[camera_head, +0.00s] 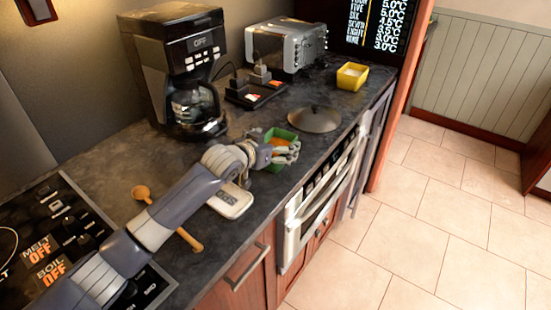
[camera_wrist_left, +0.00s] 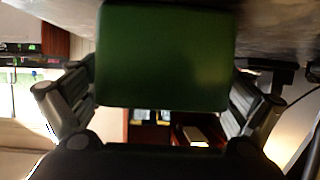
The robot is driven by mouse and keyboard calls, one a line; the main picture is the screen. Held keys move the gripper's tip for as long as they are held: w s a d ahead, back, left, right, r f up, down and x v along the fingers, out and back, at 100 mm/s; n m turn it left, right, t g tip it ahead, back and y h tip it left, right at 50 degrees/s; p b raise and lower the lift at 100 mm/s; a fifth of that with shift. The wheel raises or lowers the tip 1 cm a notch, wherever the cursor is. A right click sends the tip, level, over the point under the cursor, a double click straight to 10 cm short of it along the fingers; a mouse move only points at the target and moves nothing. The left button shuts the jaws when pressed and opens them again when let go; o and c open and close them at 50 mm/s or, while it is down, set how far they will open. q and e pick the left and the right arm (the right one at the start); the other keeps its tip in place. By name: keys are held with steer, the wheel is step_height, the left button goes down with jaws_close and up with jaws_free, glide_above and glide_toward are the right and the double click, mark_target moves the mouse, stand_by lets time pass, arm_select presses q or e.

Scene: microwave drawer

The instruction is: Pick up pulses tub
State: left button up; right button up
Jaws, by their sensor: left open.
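A green tub (camera_head: 271,137) with orange contents, which looks like the pulses tub, stands on the dark countertop near its front edge. My left gripper (camera_head: 284,151) is at the tub, its fingers open and partly covering the tub in the head view. In the left wrist view the tub's green wall (camera_wrist_left: 163,55) fills the space between the two spread fingers of my left gripper (camera_wrist_left: 163,85). I cannot tell whether the fingers touch it. My right gripper is not in view.
A round dark lid (camera_head: 314,119) lies right of the tub, and a white scale (camera_head: 231,201) lies left of it. A coffee maker (camera_head: 180,70) and a toaster (camera_head: 287,45) stand behind. A yellow tub (camera_head: 352,76) is farther right. A wooden spoon (camera_head: 141,193) lies under my arm.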

arm_select(q)
steer(key=c, duration=1.3)
steer(key=shift+o, duration=0.2)
steer(key=shift+r, duration=0.1)
